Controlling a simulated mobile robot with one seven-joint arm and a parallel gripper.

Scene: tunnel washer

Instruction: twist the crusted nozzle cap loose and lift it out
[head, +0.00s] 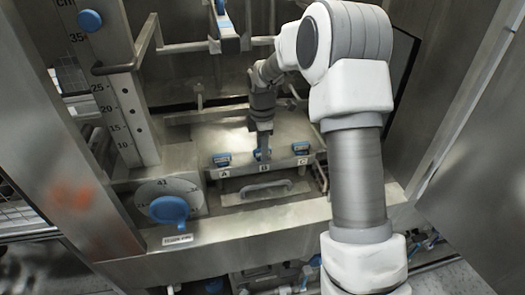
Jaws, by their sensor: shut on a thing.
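Three blue nozzle caps stand in a row along the front of a metal block, above plates marked A, B and C. The left cap (221,159) is above A and the right cap (301,148) is above C. My gripper (263,146) points down at the middle and is shut on the middle cap (262,155), above B. The fingers hide part of that cap. Crust on the caps is too small to make out, and I cannot tell whether the middle cap is still seated.
A metal handle (265,190) sits below the block. A blue knob on a dial (168,209) is at front left, beside an upright scale (124,110). Metal walls stand close on both sides.

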